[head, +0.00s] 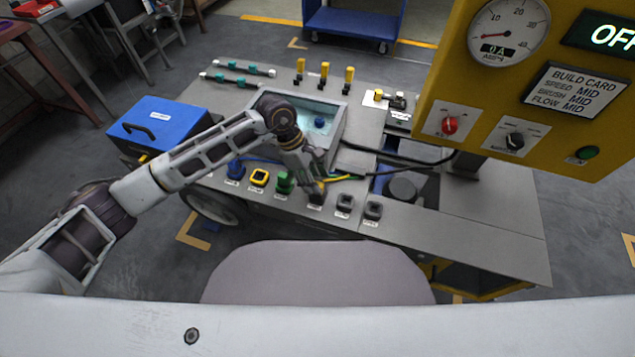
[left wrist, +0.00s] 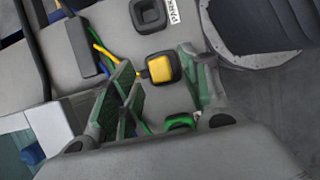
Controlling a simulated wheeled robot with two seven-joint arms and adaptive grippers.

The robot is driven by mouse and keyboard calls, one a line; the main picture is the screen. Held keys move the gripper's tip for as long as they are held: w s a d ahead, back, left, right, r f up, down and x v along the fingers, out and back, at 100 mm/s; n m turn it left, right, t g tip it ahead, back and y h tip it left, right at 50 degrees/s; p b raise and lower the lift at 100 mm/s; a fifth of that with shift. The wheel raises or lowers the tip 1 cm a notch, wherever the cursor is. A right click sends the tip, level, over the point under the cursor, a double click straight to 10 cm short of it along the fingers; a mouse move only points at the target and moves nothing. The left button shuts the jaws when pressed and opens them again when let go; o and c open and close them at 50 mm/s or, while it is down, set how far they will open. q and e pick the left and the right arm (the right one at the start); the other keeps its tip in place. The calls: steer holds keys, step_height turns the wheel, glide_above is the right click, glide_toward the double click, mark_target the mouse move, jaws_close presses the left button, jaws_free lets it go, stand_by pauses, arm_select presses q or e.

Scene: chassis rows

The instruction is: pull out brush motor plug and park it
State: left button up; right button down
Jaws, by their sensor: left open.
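The yellow plug (left wrist: 160,68) sits on a black square socket between the fingers of my left gripper (left wrist: 158,88), which is open around it. In the head view my left gripper (head: 313,186) points down at the socket row and mostly hides this plug. A yellow cable (head: 345,177) runs from there to the right. The yellow-rimmed socket (head: 259,177) shows a dark, empty-looking middle. The green plug (head: 285,181) stands between that socket and my gripper. I cannot tell how deep the yellow plug sits. My right gripper is not in view.
A blue plug (head: 236,169) is at the row's left end. Black park sockets (head: 345,202) and (head: 373,210) look empty on the right. The yellow control panel (head: 540,90) overhangs at right. A blue box (head: 158,122) stands at left. Black cables (head: 400,158) cross the bench.

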arm_select(q)
steer(key=v, duration=0.9)
stand_by(0.8)
